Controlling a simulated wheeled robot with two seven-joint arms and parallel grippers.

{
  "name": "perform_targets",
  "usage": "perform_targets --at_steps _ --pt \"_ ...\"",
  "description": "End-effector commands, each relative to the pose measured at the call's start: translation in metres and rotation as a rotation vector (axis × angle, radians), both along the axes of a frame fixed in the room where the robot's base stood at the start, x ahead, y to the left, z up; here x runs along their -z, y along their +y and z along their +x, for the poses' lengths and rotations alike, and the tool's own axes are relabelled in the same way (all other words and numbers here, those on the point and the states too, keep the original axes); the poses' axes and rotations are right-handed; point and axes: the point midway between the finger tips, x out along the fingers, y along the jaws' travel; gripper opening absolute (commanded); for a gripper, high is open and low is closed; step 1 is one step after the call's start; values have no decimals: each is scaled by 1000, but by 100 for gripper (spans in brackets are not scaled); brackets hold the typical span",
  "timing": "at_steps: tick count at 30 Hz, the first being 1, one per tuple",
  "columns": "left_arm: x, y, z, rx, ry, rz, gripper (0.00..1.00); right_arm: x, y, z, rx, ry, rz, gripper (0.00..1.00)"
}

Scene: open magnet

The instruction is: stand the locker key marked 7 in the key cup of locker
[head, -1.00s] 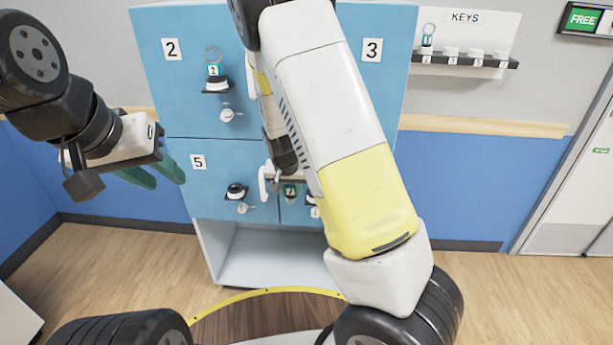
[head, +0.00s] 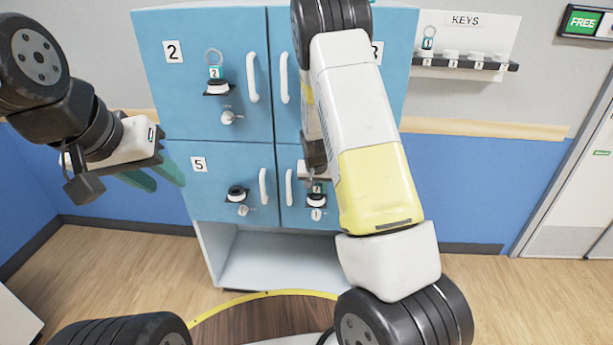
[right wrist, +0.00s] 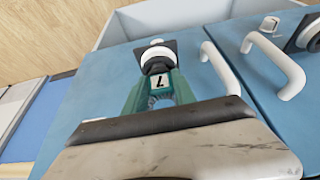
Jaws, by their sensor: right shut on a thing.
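The key marked 7 (right wrist: 161,84) is between the teal fingers of my right gripper (right wrist: 158,95), which is shut on it. In the head view the key (head: 317,187) is right above the key cup (head: 316,201) on the lower right locker door (head: 297,218). In the right wrist view the key's end meets the black cup (right wrist: 157,58); I cannot tell whether it is seated inside. My right arm hides that locker's number. My left gripper (head: 152,176) is open and empty at the left, away from the lockers.
Locker 2 (head: 190,110) has a key (head: 215,72) standing in its cup. Locker 5's cup (head: 237,191) is empty. White door handles (head: 289,187) flank the cups. The key rack (head: 465,62) on the right wall holds one key (head: 428,40).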

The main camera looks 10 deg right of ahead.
Motion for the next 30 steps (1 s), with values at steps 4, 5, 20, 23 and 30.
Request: perform_targets --at_steps 4,5,20,23,30 --pt "0 0 0 0 0 0 36 -1 0 0 0 -2 0 0" --pt "0 0 0 0 0 0 36 -1 0 0 0 -2 0 0" --pt "0 0 0 0 0 0 36 5 0 0 0 -1 1 54" --pt "0 0 0 0 0 0 36 5 1 0 0 -1 1 54" --pt "0 0 0 0 0 0 36 -8 2 -1 -2 -4 0 54"
